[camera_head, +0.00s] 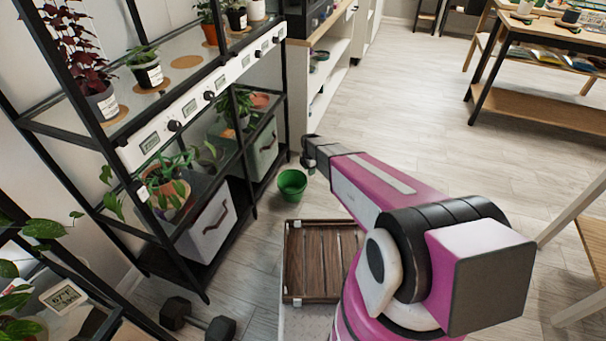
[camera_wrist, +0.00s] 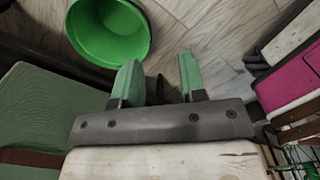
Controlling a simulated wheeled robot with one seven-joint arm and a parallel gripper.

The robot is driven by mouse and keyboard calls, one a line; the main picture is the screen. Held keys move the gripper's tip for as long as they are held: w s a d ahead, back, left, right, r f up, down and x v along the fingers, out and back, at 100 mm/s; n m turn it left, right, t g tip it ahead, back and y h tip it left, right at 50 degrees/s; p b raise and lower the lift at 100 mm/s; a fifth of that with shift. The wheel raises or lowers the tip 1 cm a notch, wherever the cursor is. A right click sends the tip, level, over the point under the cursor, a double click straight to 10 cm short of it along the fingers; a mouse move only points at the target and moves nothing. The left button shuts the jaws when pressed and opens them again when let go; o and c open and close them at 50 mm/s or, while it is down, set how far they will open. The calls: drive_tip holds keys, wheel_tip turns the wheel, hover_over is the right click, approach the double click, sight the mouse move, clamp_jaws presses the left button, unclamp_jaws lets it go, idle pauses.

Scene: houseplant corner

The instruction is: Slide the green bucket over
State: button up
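The green bucket (camera_head: 292,187) stands upright and empty on the floor, beside the black plant shelf. In the wrist view the bucket (camera_wrist: 108,32) is at the upper left, partly cut off by the frame edge. My gripper (camera_wrist: 158,64) has two green fingers spread apart with bare floor showing between them. The bucket is to the left of the left finger, outside the gap; I cannot tell whether they touch. In the head view my gripper (camera_head: 311,164) is small and partly hidden by my arm, just right of and above the bucket.
The black plant shelf (camera_head: 170,225) holds potted plants and two fabric bins, the green bin (camera_head: 263,148) close behind the bucket. A slatted wooden tray (camera_head: 322,262) is in front of the bucket. Dumbbell (camera_head: 197,320) at lower left. Floor to the right (camera_head: 430,140) is clear.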

sight(303, 188)
drive_tip(key=w+a+f+n, duration=0.3)
drive_tip(key=f+n, duration=0.1)
drive_tip(key=f, duration=0.2)
drive_tip(key=shift+a, duration=0.2)
wheel_tip(303, 188, down, 11)
drive_tip(key=shift+r, duration=0.15)
idle(0.5)
clamp_jaws()
